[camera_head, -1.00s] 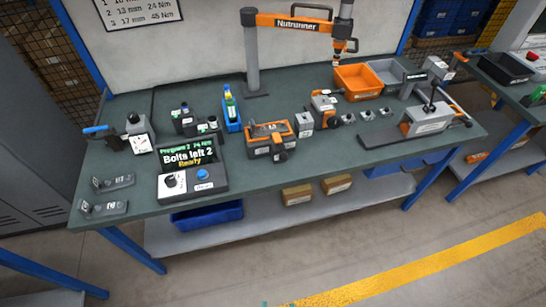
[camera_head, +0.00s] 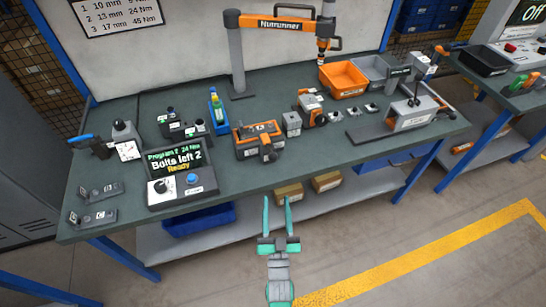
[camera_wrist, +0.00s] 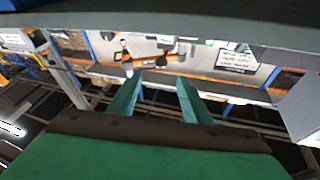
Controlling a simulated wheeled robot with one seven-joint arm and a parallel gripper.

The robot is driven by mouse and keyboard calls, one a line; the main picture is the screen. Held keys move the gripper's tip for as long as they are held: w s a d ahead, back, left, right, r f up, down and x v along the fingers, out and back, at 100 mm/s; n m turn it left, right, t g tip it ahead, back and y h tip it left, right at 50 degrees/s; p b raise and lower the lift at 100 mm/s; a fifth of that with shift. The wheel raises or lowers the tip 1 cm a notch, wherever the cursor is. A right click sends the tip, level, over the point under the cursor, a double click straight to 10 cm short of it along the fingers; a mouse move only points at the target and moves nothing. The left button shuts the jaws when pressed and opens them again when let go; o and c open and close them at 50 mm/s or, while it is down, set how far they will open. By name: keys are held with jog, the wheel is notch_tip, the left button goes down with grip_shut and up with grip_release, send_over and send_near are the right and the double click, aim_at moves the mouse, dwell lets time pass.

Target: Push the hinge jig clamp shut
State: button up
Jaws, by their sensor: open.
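A light grey jig block (camera_head: 412,114) on a dark base plate stands at the right end of the bench in the head view. A clamp with a dark upright handle (camera_head: 414,93) rises from it. This looks like the hinge jig, but its label is too small to read. My gripper (camera_head: 276,203) is in front of the bench's front edge, well left of the jig and apart from it. Its two green fingers are open with nothing between them. They also show in the wrist view (camera_wrist: 160,88), where the jig cannot be made out.
An orange-framed fixture (camera_head: 258,139), a screen box (camera_head: 180,172) and an orange bin (camera_head: 343,79) stand on the bench (camera_head: 310,160). The nutrunner arm (camera_head: 282,24) hangs above the back. The lower shelf holds cardboard boxes (camera_head: 289,193). The floor before the bench is clear.

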send_near(273, 157)
jog(key=w+f, duration=0.1)
jog(key=f, duration=0.1)
jog(key=shift+t, duration=0.4)
jog(key=x, duration=1)
jog(key=shift+w, duration=0.15)
jog(key=c, duration=0.7)
grip_shut()
